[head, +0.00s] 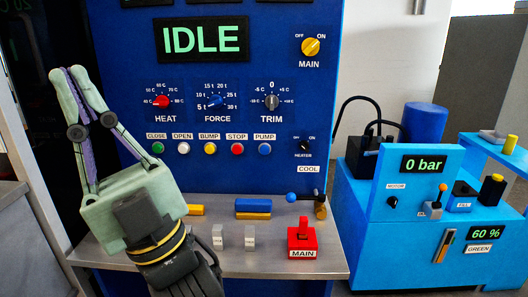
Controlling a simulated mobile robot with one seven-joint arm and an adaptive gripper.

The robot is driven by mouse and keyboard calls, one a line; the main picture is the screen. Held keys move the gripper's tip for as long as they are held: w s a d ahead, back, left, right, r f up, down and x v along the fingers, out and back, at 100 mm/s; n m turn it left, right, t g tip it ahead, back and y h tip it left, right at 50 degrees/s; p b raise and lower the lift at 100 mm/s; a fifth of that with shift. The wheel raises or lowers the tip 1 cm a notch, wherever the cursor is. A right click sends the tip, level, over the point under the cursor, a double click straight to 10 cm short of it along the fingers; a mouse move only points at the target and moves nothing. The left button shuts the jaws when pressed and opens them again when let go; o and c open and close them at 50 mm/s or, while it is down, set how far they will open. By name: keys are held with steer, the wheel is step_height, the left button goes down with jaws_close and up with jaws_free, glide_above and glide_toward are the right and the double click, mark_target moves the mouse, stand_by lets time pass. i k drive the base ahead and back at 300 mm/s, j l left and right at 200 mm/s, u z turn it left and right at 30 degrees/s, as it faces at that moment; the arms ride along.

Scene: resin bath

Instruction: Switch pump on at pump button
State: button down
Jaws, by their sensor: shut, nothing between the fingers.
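The pump button (264,149) is a small round blue button under the PUMP label on the blue panel. It is the rightmost in a row of green, white, yellow, red and blue buttons. My gripper (69,73) is at the left of the head view, fingers pointing up, tips together and empty. It is well to the left of the pump button, apart from it and not covering it. The panel display (201,39) reads IDLE.
HEAT, FORCE and TRIM knobs (272,101) sit above the buttons. A steel shelf (285,265) below carries a red MAIN switch (302,238) and small blocks. A light-blue unit (360,200) at right reads 0 bar. The space before the buttons is clear.

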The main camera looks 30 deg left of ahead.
mark_target(265, 150)
steer(key=i+j+u, duration=0.1)
steer(key=i, duration=0.4)
steer(key=u, duration=1.5)
